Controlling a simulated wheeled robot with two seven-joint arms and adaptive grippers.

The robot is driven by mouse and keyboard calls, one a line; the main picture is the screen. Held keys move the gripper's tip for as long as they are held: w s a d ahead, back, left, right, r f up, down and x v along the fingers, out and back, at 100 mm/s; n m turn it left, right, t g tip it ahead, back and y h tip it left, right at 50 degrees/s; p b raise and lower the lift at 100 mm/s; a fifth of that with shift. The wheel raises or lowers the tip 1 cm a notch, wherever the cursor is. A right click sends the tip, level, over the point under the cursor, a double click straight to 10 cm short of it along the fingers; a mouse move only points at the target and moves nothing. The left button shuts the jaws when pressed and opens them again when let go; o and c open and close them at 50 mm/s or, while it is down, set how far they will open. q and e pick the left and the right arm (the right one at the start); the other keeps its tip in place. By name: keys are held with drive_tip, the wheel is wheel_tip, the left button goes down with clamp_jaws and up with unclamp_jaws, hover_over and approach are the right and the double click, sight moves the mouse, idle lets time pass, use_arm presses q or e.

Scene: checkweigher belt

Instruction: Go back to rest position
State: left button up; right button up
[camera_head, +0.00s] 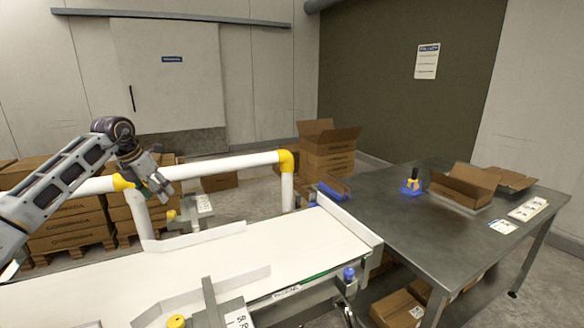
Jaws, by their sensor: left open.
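My left arm comes in from the left, and its gripper (160,189) hangs over the far side of the belt, in front of the white guard rail. It is open, and I see nothing between its fingers. The gripper looks small and partly blends with the rail post behind it. My right gripper is not in view.
The white belt (300,240) has low side guides. A white rail with yellow joints (288,161) runs behind it. Stacked cartons (65,225) stand at left.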

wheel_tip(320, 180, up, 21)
drive_tip(key=p, duration=2)
drive_tip(key=shift+p, duration=0.35)
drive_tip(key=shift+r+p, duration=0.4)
drive_tip(key=shift+p, duration=0.05)
